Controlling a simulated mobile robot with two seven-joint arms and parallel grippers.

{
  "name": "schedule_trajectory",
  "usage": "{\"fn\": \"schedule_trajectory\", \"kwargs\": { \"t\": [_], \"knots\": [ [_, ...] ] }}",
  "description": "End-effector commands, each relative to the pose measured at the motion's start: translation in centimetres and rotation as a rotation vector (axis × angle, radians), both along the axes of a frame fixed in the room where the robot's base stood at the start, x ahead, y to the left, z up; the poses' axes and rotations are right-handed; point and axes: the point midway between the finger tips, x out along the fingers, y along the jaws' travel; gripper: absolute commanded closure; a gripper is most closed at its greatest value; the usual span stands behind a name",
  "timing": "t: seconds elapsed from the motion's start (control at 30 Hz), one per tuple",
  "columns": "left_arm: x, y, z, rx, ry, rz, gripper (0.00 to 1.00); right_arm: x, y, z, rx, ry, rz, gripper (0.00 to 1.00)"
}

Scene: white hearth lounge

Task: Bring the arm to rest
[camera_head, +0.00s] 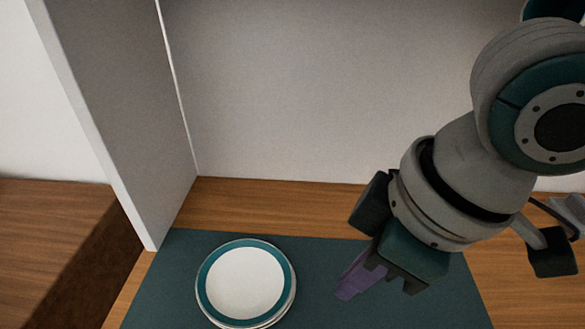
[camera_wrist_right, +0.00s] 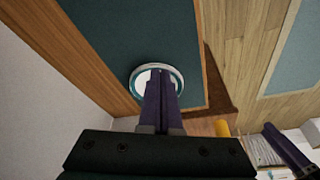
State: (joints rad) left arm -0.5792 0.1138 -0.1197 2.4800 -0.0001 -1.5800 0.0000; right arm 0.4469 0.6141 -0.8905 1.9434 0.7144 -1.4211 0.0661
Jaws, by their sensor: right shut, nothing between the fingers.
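My right gripper (camera_head: 352,283) reaches in from the right in the head view, its purple fingers pointing down over the dark green mat. Its fingers are together and hold nothing; they also show shut in the right wrist view (camera_wrist_right: 161,92). In the head view the fingers are to the right of a stack of white plates with a teal rim (camera_head: 246,281) and apart from it. In the wrist view the fingers cover part of the plates (camera_wrist_right: 137,78). My left gripper is in neither view.
The dark green mat (camera_head: 330,260) lies on a wooden surface (camera_head: 300,203). A white upright panel (camera_head: 125,110) stands at the left and a pale wall (camera_head: 290,90) at the back.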

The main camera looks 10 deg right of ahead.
Motion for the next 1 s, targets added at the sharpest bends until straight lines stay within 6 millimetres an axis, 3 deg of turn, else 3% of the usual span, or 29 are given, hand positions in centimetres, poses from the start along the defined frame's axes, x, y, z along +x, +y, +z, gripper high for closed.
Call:
{"fn": "schedule_trajectory", "kwargs": {
  "t": [0.27,0.47,0.77,1.0],
  "knots": [
    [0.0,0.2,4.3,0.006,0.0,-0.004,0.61,-3.6,3.3,5.1,0.146,-0.045,-0.127,1.0],
    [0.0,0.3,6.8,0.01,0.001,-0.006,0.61,-6.1,0.1,7.5,0.144,-0.063,-0.384,1.0],
    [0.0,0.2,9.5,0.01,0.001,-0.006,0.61,-12.0,-8.0,9.4,-0.023,-0.023,-0.72,1.0],
    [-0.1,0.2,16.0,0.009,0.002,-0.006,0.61,-11.8,-8.0,16.0,-0.025,-0.03,-0.715,1.0]
  ]
}}
